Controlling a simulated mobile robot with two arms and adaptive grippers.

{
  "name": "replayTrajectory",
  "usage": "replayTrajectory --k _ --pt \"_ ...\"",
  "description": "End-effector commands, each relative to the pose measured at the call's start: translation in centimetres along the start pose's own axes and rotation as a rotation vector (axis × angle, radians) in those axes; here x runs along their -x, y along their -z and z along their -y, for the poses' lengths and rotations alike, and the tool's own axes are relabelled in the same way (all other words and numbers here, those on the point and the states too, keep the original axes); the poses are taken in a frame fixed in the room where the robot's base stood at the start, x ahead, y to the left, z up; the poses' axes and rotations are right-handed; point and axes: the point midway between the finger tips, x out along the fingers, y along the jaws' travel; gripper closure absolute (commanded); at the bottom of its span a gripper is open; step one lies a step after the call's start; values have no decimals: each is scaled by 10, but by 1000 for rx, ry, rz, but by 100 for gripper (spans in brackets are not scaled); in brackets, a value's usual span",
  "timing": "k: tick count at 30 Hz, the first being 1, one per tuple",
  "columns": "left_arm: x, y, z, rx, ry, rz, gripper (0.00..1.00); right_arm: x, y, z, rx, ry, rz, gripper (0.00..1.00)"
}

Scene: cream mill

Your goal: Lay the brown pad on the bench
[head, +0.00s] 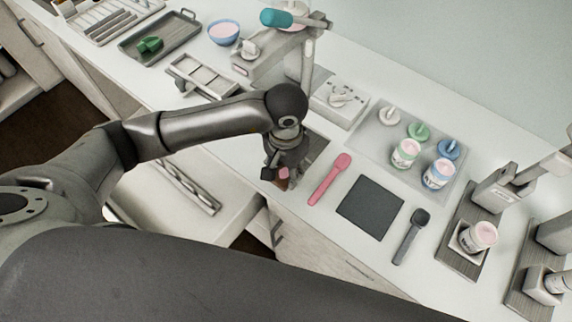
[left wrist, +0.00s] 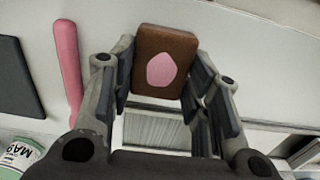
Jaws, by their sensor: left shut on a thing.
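The brown pad (left wrist: 150,40) is a small block with a pink oval on its face. My left gripper (head: 277,175) is shut on it, with a finger at each side of the pad in the left wrist view. In the head view the gripper points down near the front edge of the white bench (head: 318,212), and only a little of the pad (head: 282,185) shows under the fingers. I cannot tell whether the pad touches the bench. My right gripper is not in view.
Right of the gripper lie a pink spatula (head: 329,180), a dark square mat (head: 370,207) and a dark grey scoop (head: 411,237). Behind are a tray (head: 375,137) with labelled tubs and a white switch box (head: 339,103). An open drawer (head: 190,215) is below, left.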

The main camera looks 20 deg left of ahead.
Motion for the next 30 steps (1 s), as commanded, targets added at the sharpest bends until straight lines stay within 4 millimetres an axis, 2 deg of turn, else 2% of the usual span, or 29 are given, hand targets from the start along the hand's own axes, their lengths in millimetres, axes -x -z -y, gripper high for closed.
replayTrajectory --k 10,11,15,25,29,30 --pt "-5 0 0 -1 -1 0 75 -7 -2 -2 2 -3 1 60" --pt "-3 0 0 -1 -1 0 52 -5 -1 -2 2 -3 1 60" --pt "-3 0 0 0 -1 1 35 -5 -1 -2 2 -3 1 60" --pt "-2 0 0 0 -1 0 35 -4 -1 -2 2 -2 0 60" --pt "3 0 0 1 -1 1 35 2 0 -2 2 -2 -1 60" --pt "5 1 0 -1 -1 -3 35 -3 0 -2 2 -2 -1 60"
